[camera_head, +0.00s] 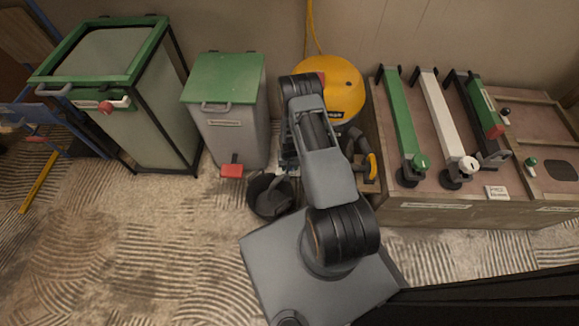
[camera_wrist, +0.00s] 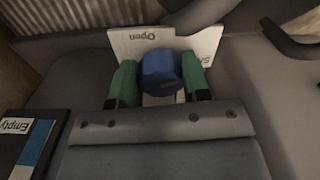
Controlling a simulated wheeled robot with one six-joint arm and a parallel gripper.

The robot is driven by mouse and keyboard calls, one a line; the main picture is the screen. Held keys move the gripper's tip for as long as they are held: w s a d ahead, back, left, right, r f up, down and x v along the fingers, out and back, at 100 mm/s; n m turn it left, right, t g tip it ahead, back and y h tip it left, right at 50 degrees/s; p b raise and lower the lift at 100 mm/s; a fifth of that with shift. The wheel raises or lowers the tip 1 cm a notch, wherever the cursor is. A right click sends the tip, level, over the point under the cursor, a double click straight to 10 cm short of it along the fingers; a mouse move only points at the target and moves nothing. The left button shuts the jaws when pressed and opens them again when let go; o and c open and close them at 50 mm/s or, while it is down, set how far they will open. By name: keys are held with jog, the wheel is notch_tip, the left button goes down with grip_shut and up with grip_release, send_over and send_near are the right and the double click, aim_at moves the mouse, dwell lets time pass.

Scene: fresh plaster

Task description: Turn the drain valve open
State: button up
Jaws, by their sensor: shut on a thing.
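In the wrist view, the drain valve's blue knob (camera_wrist: 160,70) sits between the two green-padded fingers of my gripper (camera_wrist: 158,78). My gripper is shut on it. A white plate (camera_wrist: 125,40) stands behind the knob. It reads "Open" upside down on the left, and part of a second word starting with S shows on the right. The yellow machine (camera_head: 345,85) stands by the wall in the head view. My arm covers part of it, and the knob and fingers cannot be made out there.
An "Empty" label (camera_wrist: 15,140) shows at the wrist view's left. Green-lidded bins (camera_head: 225,80) stand left, a dark bucket (camera_head: 270,195) on the floor by my arm. A wooden bench (camera_head: 440,215) with long-handled tools is at right.

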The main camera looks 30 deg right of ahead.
jog(key=n+b, duration=0.1)
jog(key=n, duration=0.6)
jog(key=shift+d, duration=0.2)
jog(key=n+b, duration=0.1)
jog(key=n, duration=0.5)
jog(key=shift+n, duration=0.4)
jog(key=o, duration=0.9)
jog(key=shift+o, duration=0.2)
notch_tip(320, 180, up, 14)
jog(key=p, duration=0.5)
jog(key=shift+f, duration=0.1)
